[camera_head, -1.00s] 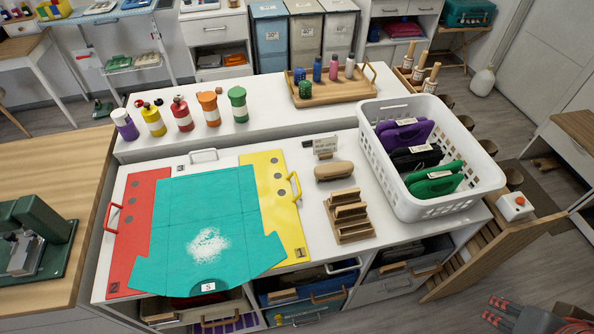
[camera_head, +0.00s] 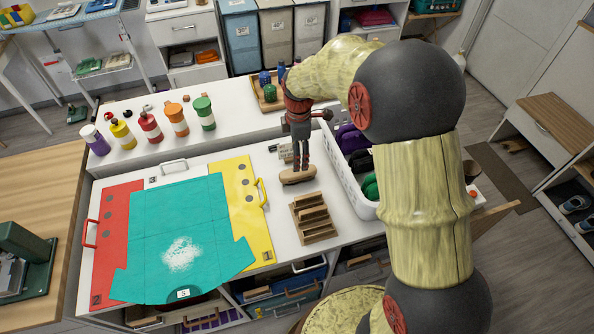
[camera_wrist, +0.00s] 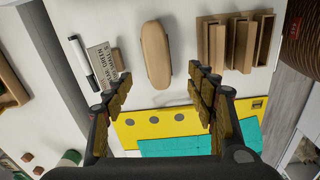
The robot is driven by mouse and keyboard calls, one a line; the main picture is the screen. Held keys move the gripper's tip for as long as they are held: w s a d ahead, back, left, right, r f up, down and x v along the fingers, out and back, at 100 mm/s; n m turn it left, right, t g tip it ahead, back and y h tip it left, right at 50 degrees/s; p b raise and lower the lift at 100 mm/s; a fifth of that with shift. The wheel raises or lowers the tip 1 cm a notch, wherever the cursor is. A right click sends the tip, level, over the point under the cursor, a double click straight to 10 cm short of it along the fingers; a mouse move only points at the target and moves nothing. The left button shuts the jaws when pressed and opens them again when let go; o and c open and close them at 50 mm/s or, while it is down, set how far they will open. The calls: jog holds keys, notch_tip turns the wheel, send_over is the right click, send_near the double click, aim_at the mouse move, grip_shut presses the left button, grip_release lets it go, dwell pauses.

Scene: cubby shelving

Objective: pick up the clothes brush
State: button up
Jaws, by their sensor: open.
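My gripper (camera_head: 301,166) points down over the brush in the head view. In the wrist view my gripper (camera_wrist: 160,84) is open and empty. Its fingertips are apart on either side of the brush's near end in the picture; I cannot tell the remaining height.
A slotted wooden rack (camera_head: 313,218) stands close beside the brush. A small lettered sign (camera_wrist: 104,62) and a marker (camera_wrist: 83,63) lie on its other side. A white basket (camera_head: 346,181) is to the right. A teal folding sheet (camera_head: 186,225) and yellow panel (camera_head: 243,208) cover the left.

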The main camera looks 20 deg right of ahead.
jog(key=n, duration=0.1)
send_over(298, 176)
jog(key=w, duration=0.2)
jog(key=f, duration=0.4)
jog(key=shift+w+d+f, duration=0.1)
jog(key=shift+d+f, duration=0.05)
jog(key=shift+d, duration=0.05)
jog(key=shift+d+f+b, duration=0.1)
jog(key=shift+f+b, duration=0.8)
jog(key=shift+f, duration=2.1)
jog(key=shift+c, duration=0.2)
jog(key=c, duration=1.3)
